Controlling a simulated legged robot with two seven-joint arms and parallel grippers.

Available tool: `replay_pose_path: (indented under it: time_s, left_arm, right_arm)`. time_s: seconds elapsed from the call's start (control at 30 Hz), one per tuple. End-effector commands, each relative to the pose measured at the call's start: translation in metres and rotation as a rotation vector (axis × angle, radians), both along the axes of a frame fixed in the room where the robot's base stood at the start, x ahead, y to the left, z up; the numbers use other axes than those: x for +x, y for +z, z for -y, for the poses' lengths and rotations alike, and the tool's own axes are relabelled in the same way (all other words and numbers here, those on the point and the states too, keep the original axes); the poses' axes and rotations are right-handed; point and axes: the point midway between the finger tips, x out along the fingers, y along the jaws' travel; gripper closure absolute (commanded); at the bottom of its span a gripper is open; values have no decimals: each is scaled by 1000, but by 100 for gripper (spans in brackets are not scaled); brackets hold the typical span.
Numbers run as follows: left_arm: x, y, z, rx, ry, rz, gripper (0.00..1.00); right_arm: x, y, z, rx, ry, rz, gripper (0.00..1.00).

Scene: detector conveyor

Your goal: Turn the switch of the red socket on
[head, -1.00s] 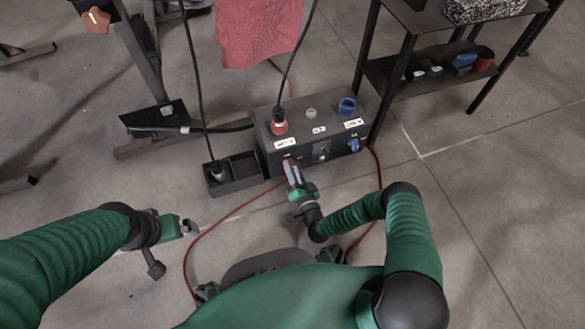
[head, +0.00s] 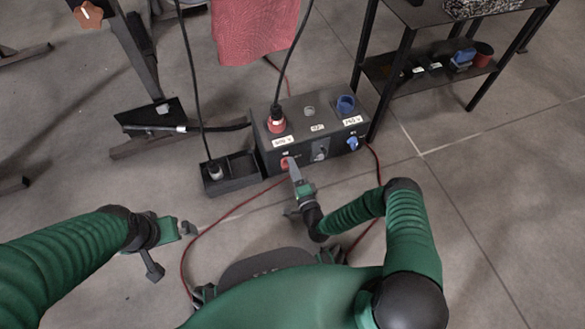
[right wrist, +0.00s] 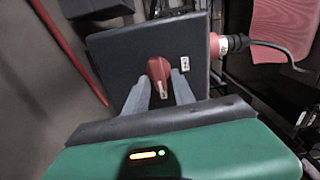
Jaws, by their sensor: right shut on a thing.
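The dark power box (head: 264,148) stands on the floor ahead of me. The red socket (head: 277,122) is on its top at the left, with a black-cabled plug in it. The red switch (head: 285,163) is on the front face below; it also shows in the right wrist view (right wrist: 159,70). My right gripper (head: 293,166) is at this switch; in the right wrist view its fingers (right wrist: 160,84) stand on either side of the red knob, shut on it. My left gripper (head: 188,228) is held low at the left, away from the box; its jaws are too small to judge.
A blue socket (head: 346,104) and a blue switch (head: 352,143) are on the box's right side. A black tray (head: 240,184) adjoins the box at the left. A black shelf (head: 375,72) stands at the right. A red cable (head: 222,217) runs over the floor.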

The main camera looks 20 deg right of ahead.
Motion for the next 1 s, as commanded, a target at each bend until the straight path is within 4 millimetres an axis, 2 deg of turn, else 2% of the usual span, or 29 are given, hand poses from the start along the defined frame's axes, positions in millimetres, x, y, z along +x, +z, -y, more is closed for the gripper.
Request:
replay_pose_path:
  time_s: [0.67,0.7,1.0]
  left_arm:
    - [0,-2,0,0,0,0,0]
    - [0,-2,0,0,0,0,0]
    - [0,-2,0,0,0,0,0]
  right_arm:
    - [-2,-5,3,58,-7,-12,100]
    - [-2,-5,3,58,-7,-12,64]
    - [-1,-2,1,59,-3,-6,64]
